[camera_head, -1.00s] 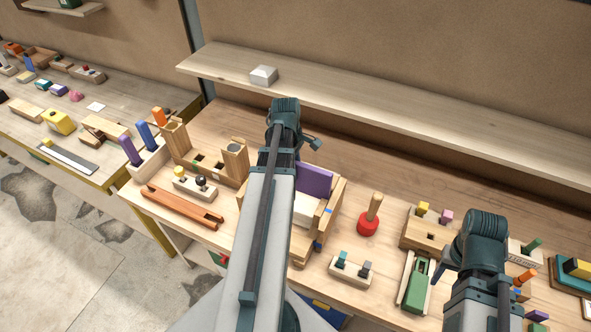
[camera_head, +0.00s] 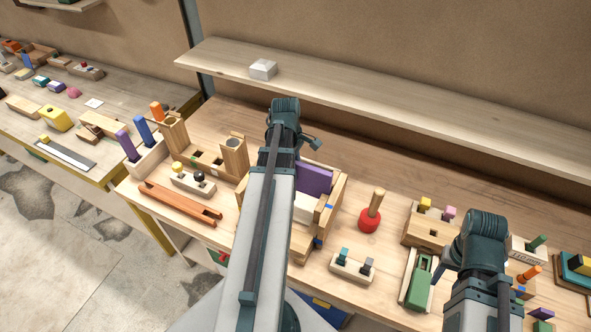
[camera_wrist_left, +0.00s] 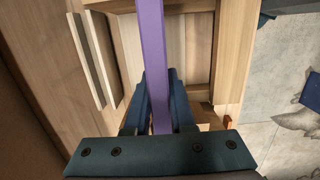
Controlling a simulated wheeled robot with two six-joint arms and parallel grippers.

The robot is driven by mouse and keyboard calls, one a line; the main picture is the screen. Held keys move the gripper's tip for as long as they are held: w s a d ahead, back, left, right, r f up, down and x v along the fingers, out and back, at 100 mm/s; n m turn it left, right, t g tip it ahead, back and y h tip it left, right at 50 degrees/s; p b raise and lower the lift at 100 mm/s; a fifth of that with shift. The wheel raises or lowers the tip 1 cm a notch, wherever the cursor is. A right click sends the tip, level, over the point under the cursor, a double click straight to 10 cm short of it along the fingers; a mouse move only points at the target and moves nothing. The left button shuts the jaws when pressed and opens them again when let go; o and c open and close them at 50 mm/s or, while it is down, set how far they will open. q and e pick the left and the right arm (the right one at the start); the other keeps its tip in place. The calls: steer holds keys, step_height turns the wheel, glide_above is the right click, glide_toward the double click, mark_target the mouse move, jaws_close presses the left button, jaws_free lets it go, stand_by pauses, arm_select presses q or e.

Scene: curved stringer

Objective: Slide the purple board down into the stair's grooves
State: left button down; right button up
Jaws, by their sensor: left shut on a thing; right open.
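The purple board (camera_head: 314,180) stands upright at the wooden stair (camera_head: 333,210), partly hidden by my left arm. In the left wrist view the board (camera_wrist_left: 151,45) runs between the fingers of my left gripper (camera_wrist_left: 160,108), which is shut on it. The stair's wooden parts (camera_wrist_left: 230,50) lie below and on both sides there. I cannot tell whether the board's lower edges sit in the grooves. In the head view my left arm hides the left fingers. My right gripper (camera_head: 450,265) is open at the lower right, its fingers mostly hidden by its wrist.
A red-based peg (camera_head: 370,218) and a small two-peg block (camera_head: 353,265) stand right of the stair. A wooden block stand (camera_head: 235,158) and an orange-brown rail (camera_head: 180,203) lie to its left. A shelf (camera_head: 400,95) with a white box (camera_head: 263,69) runs behind.

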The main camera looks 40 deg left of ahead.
arm_select(q)
steer(key=shift+f+b, duration=4.45)
steer(key=shift+f, duration=0.1)
arm_select(e)
steer(key=shift+f, duration=4.55)
arm_select(q)
steer(key=c, duration=0.7)
jaws_free()
steer(key=shift+r, duration=0.1)
arm_select(e)
steer(key=shift+r, duration=0.1)
arm_select(q)
steer(key=r+p, duration=0.4)
steer(key=a+r+p, duration=0.1)
steer(key=r+p, duration=0.8)
steer(key=p, duration=0.1)
steer(key=shift+s+a+r, duration=0.3)
steer(key=shift+r, duration=0.05)
arm_select(e)
step_height(320, 180, up, 14)
steer(key=shift+f, duration=0.2)
